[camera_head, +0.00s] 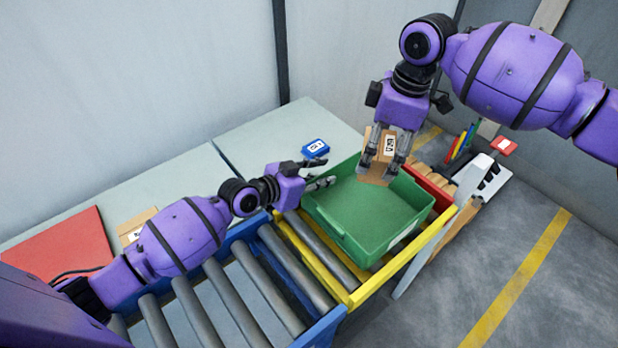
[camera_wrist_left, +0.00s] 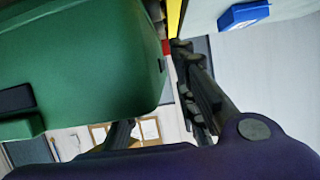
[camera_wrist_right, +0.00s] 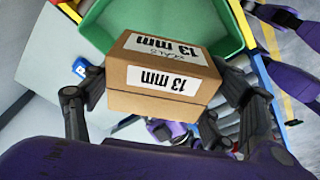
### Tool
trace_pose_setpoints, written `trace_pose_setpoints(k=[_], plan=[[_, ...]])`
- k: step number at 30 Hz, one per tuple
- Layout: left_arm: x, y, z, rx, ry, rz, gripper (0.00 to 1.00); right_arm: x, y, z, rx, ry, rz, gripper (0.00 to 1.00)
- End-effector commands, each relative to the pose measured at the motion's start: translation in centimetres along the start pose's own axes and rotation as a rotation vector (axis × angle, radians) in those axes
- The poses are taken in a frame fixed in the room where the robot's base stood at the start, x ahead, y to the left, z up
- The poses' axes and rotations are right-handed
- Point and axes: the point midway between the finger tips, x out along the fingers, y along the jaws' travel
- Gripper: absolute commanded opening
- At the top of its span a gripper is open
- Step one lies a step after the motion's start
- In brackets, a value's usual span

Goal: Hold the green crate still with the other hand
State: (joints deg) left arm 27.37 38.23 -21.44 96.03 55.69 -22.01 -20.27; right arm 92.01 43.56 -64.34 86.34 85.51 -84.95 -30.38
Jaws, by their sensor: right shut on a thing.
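The green crate (camera_head: 345,232) sits on the yellow-railed end of the roller conveyor and looks empty where its floor shows. My right gripper (camera_head: 379,169) is shut on a brown carton (camera_wrist_right: 160,103) labelled "13 mm", held over the crate's far side. The carton also shows in the head view (camera_head: 374,140). My left gripper (camera_head: 322,172) is open beside the crate's left far corner. Its fingers point toward the crate and are apart. The left wrist view shows the crate's outer wall (camera_wrist_left: 85,60) close up; contact cannot be told.
The roller conveyor (camera_head: 225,305) with blue rails runs to the near left. Grey tables (camera_head: 265,140) stand behind, with a blue box (camera_head: 315,148) on top. A red panel (camera_head: 70,250) lies at far left. A red bin (camera_head: 432,187) and white stand are right of the crate.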

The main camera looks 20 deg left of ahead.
Motion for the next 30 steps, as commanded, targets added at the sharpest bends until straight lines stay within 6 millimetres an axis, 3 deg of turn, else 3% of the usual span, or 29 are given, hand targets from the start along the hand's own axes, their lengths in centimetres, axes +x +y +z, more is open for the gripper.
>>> trace_pose_setpoints(k=[6,14,21,30], plan=[[1.36,0.03,-0.09,0.0,0.001,0.0,0.26,-0.2,0.06,-0.09,0.0,0.002,0.003,0.27],[1.45,0.04,-0.09,0.0,0.001,0.0,0.26,-0.2,0.06,-0.09,0.0,0.002,0.003,0.27],[1.43,0.02,-0.08,0.0,0.001,0.0,0.0,-0.2,0.06,-0.09,0.0,0.002,0.003,0.27],[1.42,0.01,-0.07,0.0,0.001,0.0,0.0,-0.2,0.06,-0.08,0.0,0.002,0.003,0.27]])
